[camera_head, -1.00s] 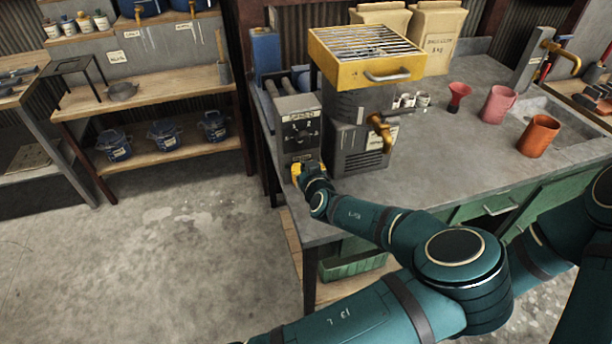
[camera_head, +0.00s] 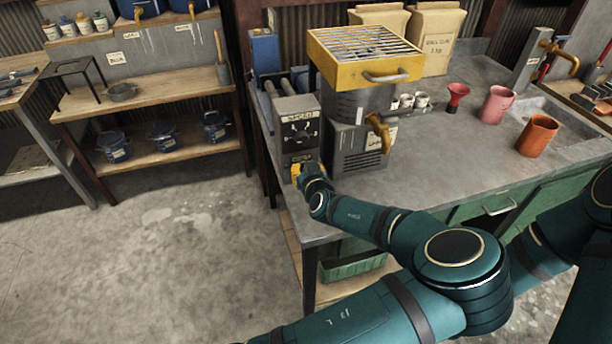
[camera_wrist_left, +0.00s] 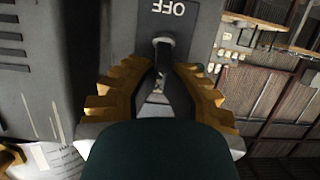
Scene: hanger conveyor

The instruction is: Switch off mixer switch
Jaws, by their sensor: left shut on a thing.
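The mixer's grey control box (camera_head: 298,130) stands at the left front of the workbench, with a dial on its front face. My left gripper (camera_head: 300,172) is at the lower part of that face, and its body hides the switch in the head view. In the left wrist view the mixer switch (camera_wrist_left: 164,45) is a small metal lever on a dark plate, beside an upside-down OFF label. The yellow fingers of my left gripper (camera_wrist_left: 165,75) are on both sides of the lever, shut on it. The lever's exact tilt is hard to tell. My right gripper is not in view.
A machine with a yellow grated top (camera_head: 366,55) and a brass tap (camera_head: 380,130) stands right beside the control box. The floor at left is clear.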

